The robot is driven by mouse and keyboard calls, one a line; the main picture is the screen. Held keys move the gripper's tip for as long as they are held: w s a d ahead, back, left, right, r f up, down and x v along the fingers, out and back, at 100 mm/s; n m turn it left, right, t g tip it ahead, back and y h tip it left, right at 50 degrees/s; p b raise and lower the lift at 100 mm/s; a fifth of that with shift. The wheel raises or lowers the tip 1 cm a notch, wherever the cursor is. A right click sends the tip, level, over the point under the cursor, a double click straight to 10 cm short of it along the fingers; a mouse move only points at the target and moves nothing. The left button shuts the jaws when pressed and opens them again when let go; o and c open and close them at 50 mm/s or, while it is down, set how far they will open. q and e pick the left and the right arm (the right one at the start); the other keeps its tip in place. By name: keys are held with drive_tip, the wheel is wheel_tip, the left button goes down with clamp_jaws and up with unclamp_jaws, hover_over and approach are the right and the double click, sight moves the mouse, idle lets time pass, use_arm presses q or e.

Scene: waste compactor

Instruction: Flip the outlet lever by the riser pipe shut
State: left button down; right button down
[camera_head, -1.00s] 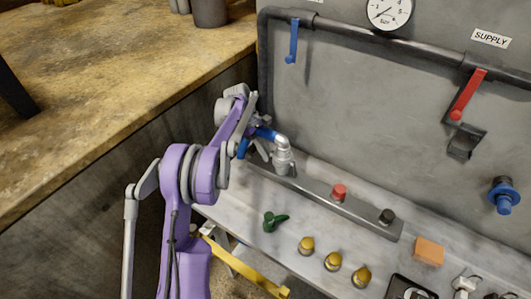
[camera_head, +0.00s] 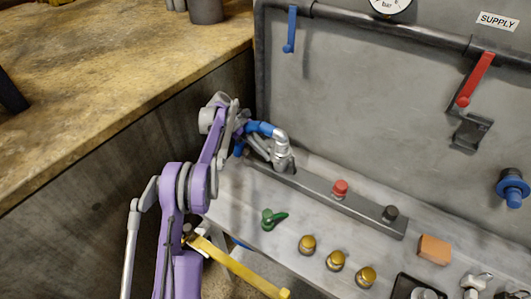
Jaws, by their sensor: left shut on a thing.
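A blue lever (camera_head: 291,30) hangs straight down from the dark pipe on the panel, close to the upright riser pipe (camera_head: 262,70) at the panel's left edge. My left gripper (camera_head: 264,150) is well below this lever and apart from it. It is shut at a silver elbow fitting with a blue end (camera_head: 281,144), which stands at the left end of the grey rail. The arm's links partly hide the grip, so the exact contact is hard to see. My right gripper is not in view.
A red lever (camera_head: 475,80) hangs slanted below the SUPPLY label. The ledge holds red and black buttons, a green knob (camera_head: 268,219), several brass knobs (camera_head: 335,260) and an orange block (camera_head: 434,249). A wooden worktop (camera_head: 110,80) lies left. The panel's middle is clear.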

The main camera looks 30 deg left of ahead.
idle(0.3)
use_arm(q)
drive_tip(key=c, duration=0.9)
unclamp_jaws()
drive_tip(key=shift+r, duration=0.1)
